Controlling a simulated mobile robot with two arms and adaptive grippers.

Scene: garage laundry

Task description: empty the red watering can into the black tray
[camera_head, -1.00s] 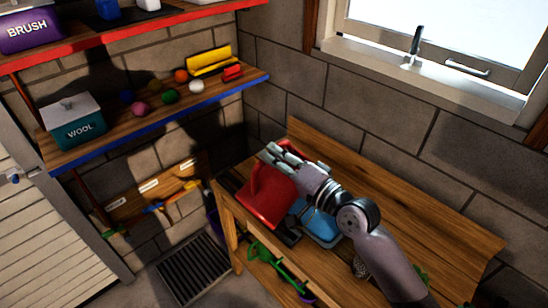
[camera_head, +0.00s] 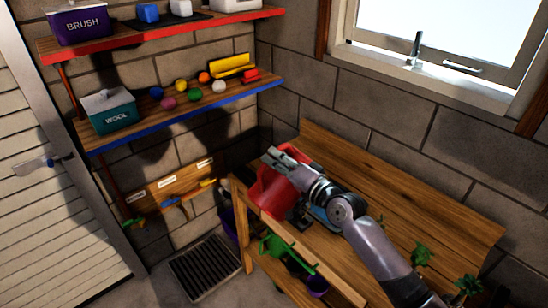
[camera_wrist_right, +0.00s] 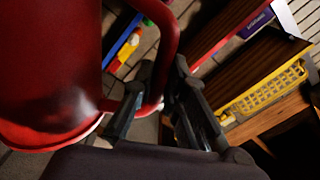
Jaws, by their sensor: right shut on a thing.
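The red watering can (camera_head: 272,190) is at the left end of the wooden bench and looks tilted. My right gripper (camera_head: 283,158) is shut on it. In the right wrist view the can's red body (camera_wrist_right: 50,70) fills the left, and its curved handle (camera_wrist_right: 170,45) passes between the fingers (camera_wrist_right: 165,105). A dark edge (camera_head: 300,221) shows just below the can on the bench; it may be the black tray, mostly hidden by the can and my arm. I cannot see any contents leaving the can. My left gripper is out of view.
A blue item (camera_head: 322,215) lies beside the can, partly behind my arm. Small green plants (camera_head: 421,254) stand at the bench's right. A blue-edged shelf (camera_head: 180,118) with several balls and a WOOL box (camera_head: 109,112) is at left. A dark slotted grate (camera_head: 205,268) lies on the floor.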

